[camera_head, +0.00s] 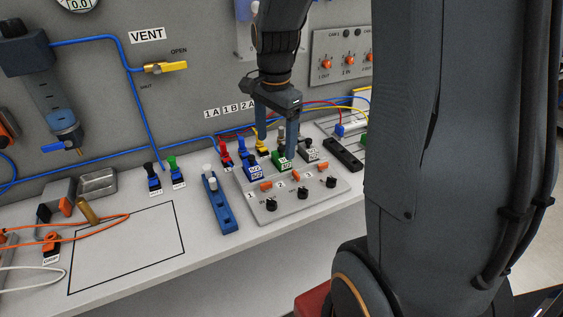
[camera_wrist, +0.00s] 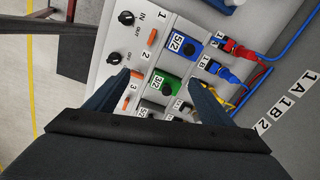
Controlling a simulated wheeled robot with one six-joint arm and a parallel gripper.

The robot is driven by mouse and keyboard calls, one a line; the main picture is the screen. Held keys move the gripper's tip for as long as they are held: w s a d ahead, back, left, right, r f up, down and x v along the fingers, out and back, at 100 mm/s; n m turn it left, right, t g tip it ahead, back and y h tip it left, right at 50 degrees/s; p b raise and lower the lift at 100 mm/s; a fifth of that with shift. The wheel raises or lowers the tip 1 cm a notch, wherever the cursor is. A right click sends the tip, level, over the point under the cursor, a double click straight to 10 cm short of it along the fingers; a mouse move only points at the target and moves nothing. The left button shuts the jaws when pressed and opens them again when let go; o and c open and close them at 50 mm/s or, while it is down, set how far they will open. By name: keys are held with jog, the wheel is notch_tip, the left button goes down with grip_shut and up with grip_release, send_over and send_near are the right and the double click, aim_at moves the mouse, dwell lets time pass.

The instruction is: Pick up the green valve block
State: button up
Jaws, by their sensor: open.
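The green valve block (camera_head: 283,162) stands on a grey manifold plate (camera_head: 292,206), between a blue valve block (camera_head: 254,172) and a grey one (camera_head: 309,154). In the wrist view the green block (camera_wrist: 166,86), labelled 3/2, lies between my two fingers. My gripper (camera_head: 277,140) is open and points down over the plate, with one finger on each side of the green block. In the wrist view my gripper (camera_wrist: 162,84) frames the block; I cannot tell whether a finger touches it. My near finger partly hides the block in the head view.
Red and yellow fittings with hoses (camera_wrist: 222,70) sit close behind the blocks. Orange tabs and black knobs (camera_head: 271,206) are in front. A blue bar (camera_head: 219,204) stands left of the plate and a black bar (camera_head: 343,155) right.

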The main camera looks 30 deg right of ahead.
jog(key=w+d+m, duration=0.1)
jog(key=m, duration=0.1)
jog(key=w+d+m, duration=0.1)
jog(key=m, duration=0.1)
jog(key=w+d+r+m, duration=0.1)
jog(key=d+m, duration=0.1)
jog(key=shift+w+r, duration=0.1)
jog(key=shift+w, duration=0.2)
notch_tip(320, 180, down, 2)
jog(key=shift+f, duration=0.1)
jog(key=shift+s+a+f+p, duration=0.15)
jog(key=shift+f+p, duration=0.25)
jog(key=shift+f, duration=0.5)
jog(key=shift+a+f+p, duration=0.1)
jog(key=shift+f+p, duration=0.3)
jog(key=shift+f, duration=0.55)
jog(key=shift+s+a+f+p, duration=0.15)
jog(key=shift+f+p, duration=0.25)
jog(key=shift+f, duration=0.5)
jog(key=c, duration=1.2)
notch_tip(320, 180, up, 10)
jog(key=shift+w+f+b, duration=0.1)
jog(key=shift+b, duration=1.05)
notch_tip(320, 180, up, 4)
jog(key=p, duration=0.4)
send_over(281, 148)
jog(key=shift+d, duration=0.1)
jog(key=shift+w+b, duration=0.1)
jog(key=shift+b, duration=0.2)
